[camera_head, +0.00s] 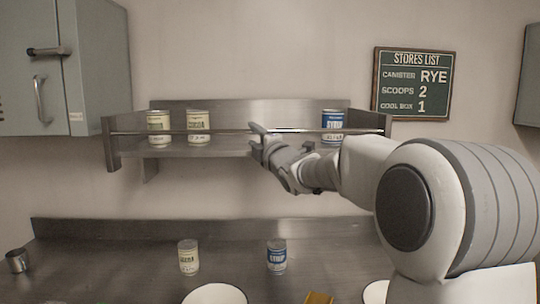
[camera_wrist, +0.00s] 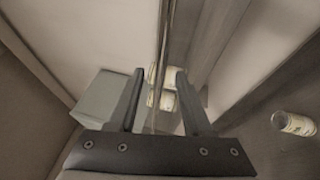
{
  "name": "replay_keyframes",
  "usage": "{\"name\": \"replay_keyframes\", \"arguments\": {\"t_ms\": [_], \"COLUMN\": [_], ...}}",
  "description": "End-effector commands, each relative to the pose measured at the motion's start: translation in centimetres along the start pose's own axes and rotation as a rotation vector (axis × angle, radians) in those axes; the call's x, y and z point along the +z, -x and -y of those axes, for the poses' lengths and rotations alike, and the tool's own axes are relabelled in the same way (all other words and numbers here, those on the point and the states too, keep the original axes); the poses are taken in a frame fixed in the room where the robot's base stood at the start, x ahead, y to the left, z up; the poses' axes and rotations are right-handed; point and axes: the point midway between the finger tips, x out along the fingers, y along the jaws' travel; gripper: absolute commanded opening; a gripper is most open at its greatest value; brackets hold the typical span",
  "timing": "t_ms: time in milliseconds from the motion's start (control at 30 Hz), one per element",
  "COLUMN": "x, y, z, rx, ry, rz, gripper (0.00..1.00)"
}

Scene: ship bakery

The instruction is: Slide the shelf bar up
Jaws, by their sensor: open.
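The shelf bar (camera_head: 225,131) is a thin metal rod across the front of the wall shelf (camera_head: 230,147), level, passing in front of the cans. My gripper (camera_head: 258,133) is at the middle of the bar. In the wrist view the bar (camera_wrist: 162,45) runs between the two fingers of my open gripper (camera_wrist: 159,73). Neither finger is clearly closed on it; I cannot tell whether they touch it. My gripper and arm hide part of the bar and shelf in the head view.
Two cream cans (camera_head: 159,128) stand left on the shelf and a blue can (camera_head: 332,124) stands right. Below, a cream can (camera_head: 188,257), a blue can (camera_head: 277,256) and a metal cup (camera_head: 17,260) stand on the counter. A grey cabinet (camera_head: 100,60) is at left.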

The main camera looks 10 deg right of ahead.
Motion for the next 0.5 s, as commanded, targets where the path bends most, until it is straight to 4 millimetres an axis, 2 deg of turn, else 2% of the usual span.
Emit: {"name": "replay_keyframes", "arguments": {"t_ms": [33, 300, 500], "x": [0.0, 0.0, 0.0], "y": [1.1, 6.0, 8.7], "z": [0.1, 0.0, 0.0], "rx": [0.001, 0.001, 0.0], "ry": [0.004, 0.003, 0.002], "rz": [0.001, 0.002, 0.001], "gripper": [0.49, 0.49, 0.49]}}
